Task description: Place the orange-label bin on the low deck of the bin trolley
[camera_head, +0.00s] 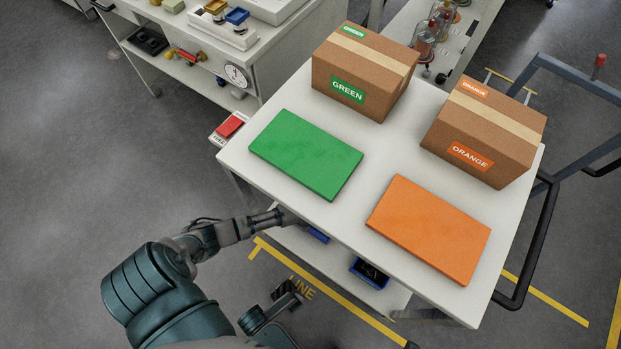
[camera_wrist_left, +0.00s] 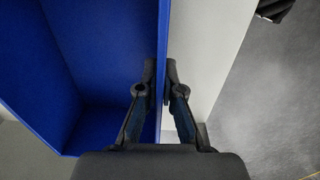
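A blue bin with an empty interior fills the left of the left wrist view (camera_wrist_left: 100,50). My left gripper (camera_wrist_left: 161,75) has one finger on each side of its wall and looks shut on it. No label shows on this bin. In the head view my left arm reaches under the white top, where part of a blue bin (camera_head: 318,235) shows; the left fingertips are hidden there. A second blue bin (camera_head: 370,272) with dark contents is on the low deck (camera_head: 385,300). A dark part of mine at the bottom may be my right gripper (camera_head: 286,292); its state is unclear.
The white top (camera_head: 350,215) carries a green mat (camera_head: 306,153), an orange mat (camera_head: 430,230), a GREEN box (camera_head: 360,80) and an ORANGE box (camera_head: 480,135). A black handle (camera_head: 535,240) is at right. A cluttered bench (camera_head: 190,75) stands behind left. Left floor is clear.

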